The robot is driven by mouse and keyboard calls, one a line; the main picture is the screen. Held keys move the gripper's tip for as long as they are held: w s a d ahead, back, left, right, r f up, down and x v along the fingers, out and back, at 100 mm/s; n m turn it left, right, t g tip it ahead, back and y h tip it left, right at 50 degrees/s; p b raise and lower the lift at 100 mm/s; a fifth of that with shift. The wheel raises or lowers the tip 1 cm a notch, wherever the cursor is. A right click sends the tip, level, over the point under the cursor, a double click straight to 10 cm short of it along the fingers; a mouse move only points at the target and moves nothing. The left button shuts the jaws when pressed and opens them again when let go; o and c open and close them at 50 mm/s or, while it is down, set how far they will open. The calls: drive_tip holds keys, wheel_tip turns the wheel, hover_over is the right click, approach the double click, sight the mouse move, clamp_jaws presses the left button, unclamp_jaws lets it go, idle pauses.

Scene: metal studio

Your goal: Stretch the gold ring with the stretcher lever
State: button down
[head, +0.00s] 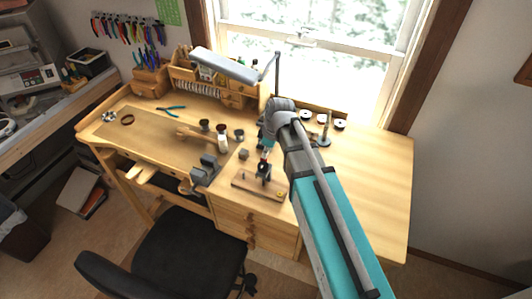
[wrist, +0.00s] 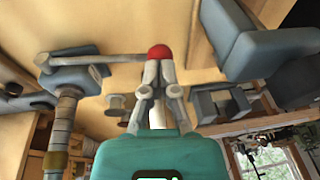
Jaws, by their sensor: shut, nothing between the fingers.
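The stretcher (head: 263,176) stands on the bench, with a dark body and a red knob near my gripper. In the wrist view, its blue-grey head (wrist: 72,76) carries a grey lever (wrist: 125,59) ending in a red knob (wrist: 159,52). A stepped grey column (wrist: 64,125) extends from the head, and a gold band, apparently the gold ring (wrist: 55,161), is around it. My gripper (head: 265,149) is shut and empty. Its fingertips (wrist: 158,64) are right at the knob; I cannot tell if they touch it. The ring is too small to make out in the head view.
A grey vise (head: 205,168) is left of the stretcher at the bench's front edge. Small cups and a wooden mallet-like tool (head: 198,133) lie behind it. A lamp (head: 225,66) overhangs the back. The right of the bench (head: 375,170) is clear.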

drive_tip(key=shift+r, duration=0.2)
drive_tip(key=p+v, duration=1.3)
drive_tip(key=shift+r+p, duration=0.25)
drive_tip(key=shift+p, duration=0.05)
drive_tip(key=shift+d, duration=0.1)
idle(0.5)
drive_tip(key=c, duration=1)
unclamp_jaws()
drive_tip(key=shift+d+f, duration=0.15)
drive_tip(key=shift+o, duration=1.2)
drive_tip(key=shift+s+d+f+b, duration=0.15)
drive_tip(key=shift+d+f+b, duration=0.1)
drive_tip(key=shift+b, duration=0.15)
drive_tip(key=s+d+f+m+h+b, duration=0.1)
drive_tip(key=s+d+f+m+b, duration=0.2)
drive_tip(key=d+f+m, duration=0.1)
drive_tip(key=s+d+f+m+b, duration=0.3)
drive_tip(key=d+f+m+b, duration=0.1)
drive_tip(key=d, duration=0.1)
drive_tip(key=s+d+f+m+h+b, duration=0.1)
drive_tip(key=s+d+f+m+b, duration=0.2)
drive_tip(key=d+f+m+b, duration=0.1)
drive_tip(key=shift+d+m+h, duration=0.3)
drive_tip(key=shift+d+m, duration=0.1)
drive_tip(key=shift+d, duration=0.25)
drive_tip(key=shift+s+d+m+b, duration=0.1)
drive_tip(key=shift+d+m+b, duration=0.2)
drive_tip(key=shift+s, duration=0.15)
